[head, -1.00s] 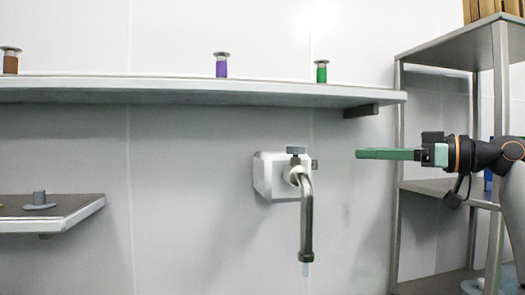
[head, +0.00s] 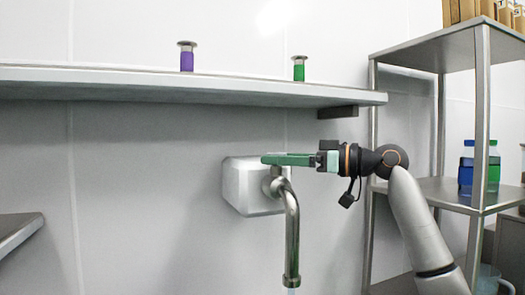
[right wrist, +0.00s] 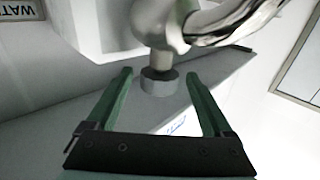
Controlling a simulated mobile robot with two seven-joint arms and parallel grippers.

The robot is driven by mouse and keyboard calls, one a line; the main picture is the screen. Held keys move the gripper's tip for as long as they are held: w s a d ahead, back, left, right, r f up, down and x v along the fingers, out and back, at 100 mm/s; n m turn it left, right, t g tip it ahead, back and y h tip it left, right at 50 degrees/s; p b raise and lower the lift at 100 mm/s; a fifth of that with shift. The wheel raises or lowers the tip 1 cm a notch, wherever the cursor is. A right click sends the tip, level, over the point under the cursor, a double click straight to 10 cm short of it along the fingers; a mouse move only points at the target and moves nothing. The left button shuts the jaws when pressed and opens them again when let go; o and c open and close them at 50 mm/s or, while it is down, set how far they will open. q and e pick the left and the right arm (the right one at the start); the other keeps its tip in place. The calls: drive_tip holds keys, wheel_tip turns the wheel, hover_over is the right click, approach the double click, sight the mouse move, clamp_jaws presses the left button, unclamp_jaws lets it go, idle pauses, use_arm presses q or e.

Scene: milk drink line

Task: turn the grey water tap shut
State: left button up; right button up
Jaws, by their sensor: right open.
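The grey water tap (head: 291,230) sticks out from a white wall box (head: 240,188), with its curved spout pointing down. A bit of pale blue water (head: 291,291) shows under the spout at the frame's bottom edge. My right gripper (head: 266,159) reaches in from the right at the tap's top, and its green fingers hide the handle in the head view. In the right wrist view the fingers (right wrist: 158,76) are open, with the round grey tap handle (right wrist: 160,83) between their tips. I cannot tell whether they touch it. My left gripper is not in view.
A long wall shelf (head: 130,83) runs above the tap, carrying a purple stamp-like item (head: 187,60) and a green one (head: 299,72). A metal rack (head: 450,190) with bottles (head: 467,168) stands at the right. A small shelf (head: 18,230) is at the left edge.

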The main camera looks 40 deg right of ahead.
drive_tip(key=shift+p+x, duration=0.5)
drive_tip(key=shift+x, duration=1.65)
drive_tip(key=shift+c, duration=0.2)
clamp_jaws()
